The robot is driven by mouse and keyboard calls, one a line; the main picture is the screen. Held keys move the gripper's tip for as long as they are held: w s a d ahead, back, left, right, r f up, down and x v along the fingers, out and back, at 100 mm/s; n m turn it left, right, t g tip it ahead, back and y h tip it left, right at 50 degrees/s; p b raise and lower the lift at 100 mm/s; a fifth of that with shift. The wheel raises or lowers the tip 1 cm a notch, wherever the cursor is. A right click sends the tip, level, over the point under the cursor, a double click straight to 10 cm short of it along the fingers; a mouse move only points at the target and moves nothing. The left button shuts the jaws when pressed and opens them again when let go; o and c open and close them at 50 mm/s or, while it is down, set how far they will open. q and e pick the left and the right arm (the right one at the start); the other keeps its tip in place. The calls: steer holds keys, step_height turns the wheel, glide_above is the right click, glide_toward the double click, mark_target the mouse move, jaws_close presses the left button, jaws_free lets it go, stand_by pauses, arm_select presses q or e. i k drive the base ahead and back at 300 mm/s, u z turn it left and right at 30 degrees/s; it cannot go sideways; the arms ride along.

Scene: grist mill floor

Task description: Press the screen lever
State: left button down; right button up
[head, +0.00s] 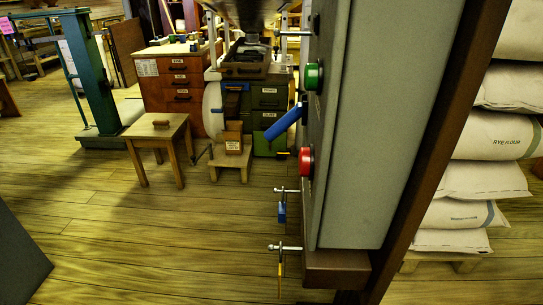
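A tall grey control cabinet (385,130) stands close on the right, seen nearly edge-on. A blue lever (284,122) sticks out from its left-hand face and slants down to the left. It sits between a green button (313,77) above and a red button (306,161) below. No label on the lever can be read, so I cannot tell for certain that it is the screen lever. Most of the cabinet's front face is hidden by the steep angle. Neither of my grippers shows in the head view.
Below the buttons, metal pegs hold a blue padlock-like tag (282,214) and a thin yellow item (280,272). Stacked flour sacks (490,135) stand at right behind a brown post (440,150). A stool (158,130) and drawer cabinets (180,85) stand farther back.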

mark_target(294, 114)
steer(key=z, duration=0.3)
steer(key=k, duration=0.35)
steer(key=z, duration=0.4)
